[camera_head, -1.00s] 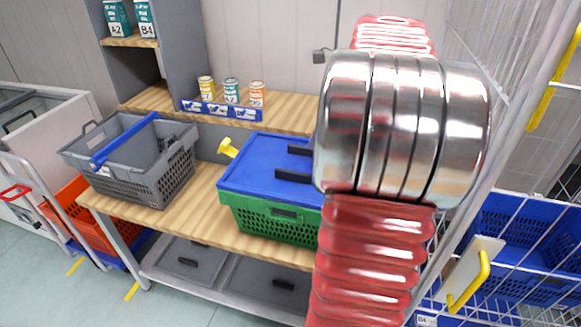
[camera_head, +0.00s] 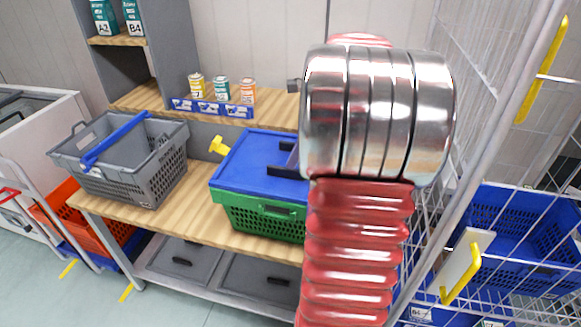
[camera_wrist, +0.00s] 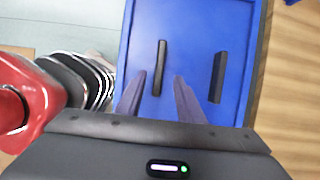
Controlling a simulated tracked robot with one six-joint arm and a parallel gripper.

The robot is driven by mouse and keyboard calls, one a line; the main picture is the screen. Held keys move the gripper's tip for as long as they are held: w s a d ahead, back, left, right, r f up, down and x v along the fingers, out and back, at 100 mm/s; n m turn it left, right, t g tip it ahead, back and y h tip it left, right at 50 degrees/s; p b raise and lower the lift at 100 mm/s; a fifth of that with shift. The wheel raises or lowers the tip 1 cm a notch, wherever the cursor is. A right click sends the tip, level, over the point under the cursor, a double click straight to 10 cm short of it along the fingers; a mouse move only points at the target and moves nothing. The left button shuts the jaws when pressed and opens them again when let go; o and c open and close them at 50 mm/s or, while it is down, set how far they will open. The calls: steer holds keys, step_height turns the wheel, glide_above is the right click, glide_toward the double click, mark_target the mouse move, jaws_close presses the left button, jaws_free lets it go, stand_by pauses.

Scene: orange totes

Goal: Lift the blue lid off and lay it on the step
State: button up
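The blue lid (camera_head: 250,160) lies flat on the green crate (camera_head: 245,215) on the wooden bench. Two black bar handles stand on the lid; the wrist view shows a left handle (camera_wrist: 160,68) and a right handle (camera_wrist: 217,77). My gripper (camera_wrist: 160,76) is open over the lid, its fingertips apart near the left handle, one to each side of its line. The gap in height cannot be judged. In the head view my red and silver arm hides the lid's right end and most of the gripper. A raised wooden ledge (camera_head: 135,97), apparently the step, runs behind the crate.
A grey basket (camera_head: 160,180) with a blue handle stands left on the bench. Several cans (camera_head: 221,90) stand on the ledge behind a blue label strip (camera_head: 210,107). A yellow knob (camera_head: 218,146) projects near the lid's back left corner. A wire cage with a blue crate (camera_head: 530,225) is at right.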

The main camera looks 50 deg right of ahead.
mark_target(288, 169)
steer(key=shift+f, duration=0.15)
steer(key=shift+x, duration=2.6)
steer(key=shift+a, duration=0.1)
steer(key=shift+c, duration=0.7)
jaws_close()
